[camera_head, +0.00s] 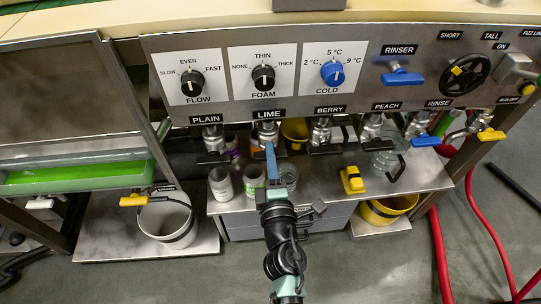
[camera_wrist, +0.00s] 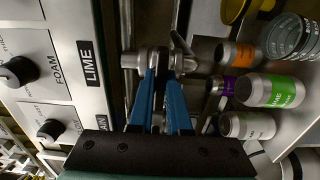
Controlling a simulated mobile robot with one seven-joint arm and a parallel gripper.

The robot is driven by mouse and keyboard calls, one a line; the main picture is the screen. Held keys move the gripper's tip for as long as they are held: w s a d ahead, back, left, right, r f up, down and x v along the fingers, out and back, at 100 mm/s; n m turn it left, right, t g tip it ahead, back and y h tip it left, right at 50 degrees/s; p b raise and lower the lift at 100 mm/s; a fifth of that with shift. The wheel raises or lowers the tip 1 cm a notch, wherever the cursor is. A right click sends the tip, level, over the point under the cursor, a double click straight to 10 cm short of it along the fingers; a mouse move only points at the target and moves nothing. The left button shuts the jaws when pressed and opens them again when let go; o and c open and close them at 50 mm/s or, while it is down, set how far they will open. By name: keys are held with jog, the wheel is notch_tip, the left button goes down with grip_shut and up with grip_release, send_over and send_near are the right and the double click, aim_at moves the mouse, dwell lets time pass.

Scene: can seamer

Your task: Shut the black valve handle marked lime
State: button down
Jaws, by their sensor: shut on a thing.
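The LIME label (camera_head: 269,114) is on the steel panel, with the metal lime valve (camera_head: 267,132) below it. My gripper (camera_head: 271,150) reaches up to this valve from below, its blue fingers covering most of the black handle. In the wrist view, the LIME label (camera_wrist: 88,63) appears turned on its side, left of the metal valve body (camera_wrist: 183,62). My gripper's two blue fingers (camera_wrist: 163,75) meet the valve there. They are nearly together, closed on the handle, which is mostly hidden. I cannot tell the handle's exact angle.
The plain valve (camera_head: 212,138) and berry valve (camera_head: 321,132) stand close on either side. Jars (camera_head: 221,184) and a glass jug (camera_head: 384,155) stand on the steel shelf (camera_head: 425,176) below. A yellow block (camera_head: 352,180) is at the right. A white bucket (camera_head: 165,220) is at left.

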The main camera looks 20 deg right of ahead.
jog(key=c, duration=0.9)
grip_release()
jog(key=shift+o, duration=0.2)
jog(key=b+v, duration=0.2)
jog(key=v, duration=1.1)
